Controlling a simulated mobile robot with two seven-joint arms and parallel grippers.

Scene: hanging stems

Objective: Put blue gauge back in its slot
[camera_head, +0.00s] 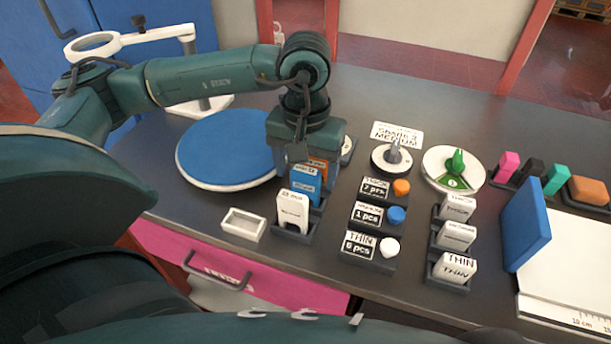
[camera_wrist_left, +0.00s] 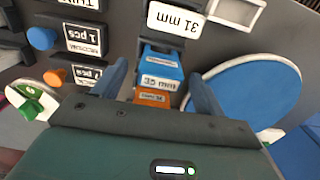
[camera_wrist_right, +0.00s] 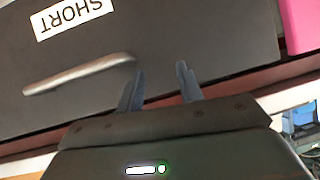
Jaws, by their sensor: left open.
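The blue gauge (camera_head: 306,182), labelled 35 mm, stands in a dark rack (camera_head: 296,234) between a white gauge (camera_head: 292,212) and an orange gauge (camera_head: 318,167). It also shows in the left wrist view (camera_wrist_left: 162,66), with the white 31 mm gauge (camera_wrist_left: 176,20) and the orange gauge (camera_wrist_left: 152,98) in line with it. My left gripper (camera_head: 309,168) is over the rack, open, its fingers apart on either side of the blue and orange gauges. Whether the blue gauge is fully seated is hidden. My right gripper (camera_wrist_right: 160,76) is open and empty, before a dark drawer front.
A white tray (camera_head: 243,225) stands left of the rack, and a blue round plate (camera_head: 225,150) behind it. Label blocks with coloured knobs (camera_head: 397,215) stand to the right. The dark drawer (camera_wrist_right: 150,60) labelled SHORT has a bar handle.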

